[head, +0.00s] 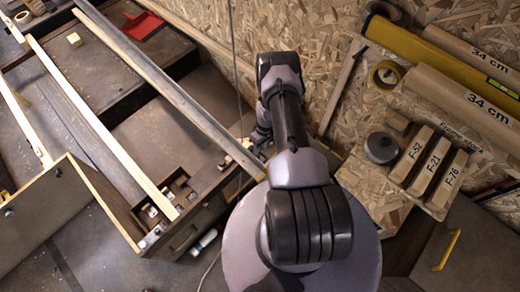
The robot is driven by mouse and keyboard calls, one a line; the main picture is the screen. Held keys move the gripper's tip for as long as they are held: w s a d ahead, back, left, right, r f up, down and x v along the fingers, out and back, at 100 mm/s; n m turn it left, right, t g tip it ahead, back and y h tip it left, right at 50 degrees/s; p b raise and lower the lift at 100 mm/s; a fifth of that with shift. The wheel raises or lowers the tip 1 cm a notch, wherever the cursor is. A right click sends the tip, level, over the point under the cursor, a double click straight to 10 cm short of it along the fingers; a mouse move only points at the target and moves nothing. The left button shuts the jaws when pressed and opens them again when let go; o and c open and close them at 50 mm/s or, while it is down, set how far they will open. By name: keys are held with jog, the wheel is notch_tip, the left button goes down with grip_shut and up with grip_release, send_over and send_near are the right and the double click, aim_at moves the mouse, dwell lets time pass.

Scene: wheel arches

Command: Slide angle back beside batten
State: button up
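A long grey angle (160,82) runs diagonally in the head view from the top left down to the right, its near end close to my arm. A pale wooden batten (100,128) lies to its left, roughly parallel, with a clear gap between them. My gripper (262,136) is mostly hidden behind my own arm links, close to the right of the angle's near part. I cannot tell whether it touches the angle or whether its fingers are open.
A red dustpan-like item (143,25) and a small wooden block (74,39) lie at the back. An open compartment box (178,190) sits near the batten's near end. A chipboard shelf (375,185) with labelled blocks and a tape roll (386,75) stands right.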

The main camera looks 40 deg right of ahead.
grip_shut()
dwell(1.5)
